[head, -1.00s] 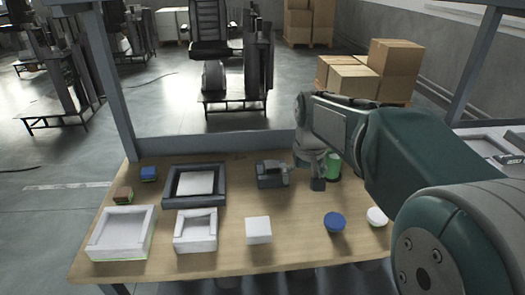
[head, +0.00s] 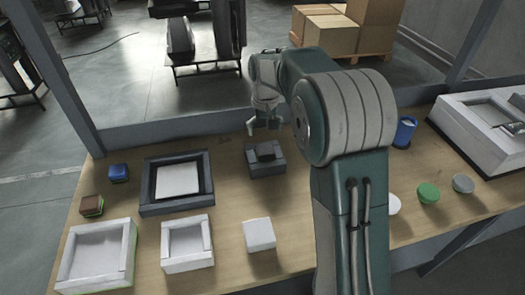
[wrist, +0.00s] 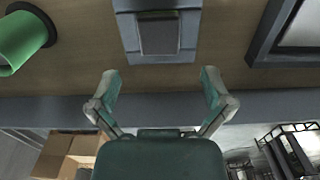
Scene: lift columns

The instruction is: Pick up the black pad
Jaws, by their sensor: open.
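The black pad (head: 266,150) is a small dark block in a grey holder (head: 268,171) near the back middle of the table. In the wrist view the pad (wrist: 159,37) sits inside the grey holder's frame (wrist: 127,30). My gripper (head: 265,124) is behind the holder in the head view, partly covered by my arm. In the wrist view my gripper (wrist: 159,74) is open and empty, its two fingertips spread wide and apart from the holder and pad.
A dark tray with a white pad (head: 178,180) stands left of the holder. White trays (head: 97,256) and a white block (head: 259,235) are in front. A blue cup (head: 404,132) stands to the right. A green cylinder (wrist: 22,42) shows in the wrist view. My arm hides part of the table.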

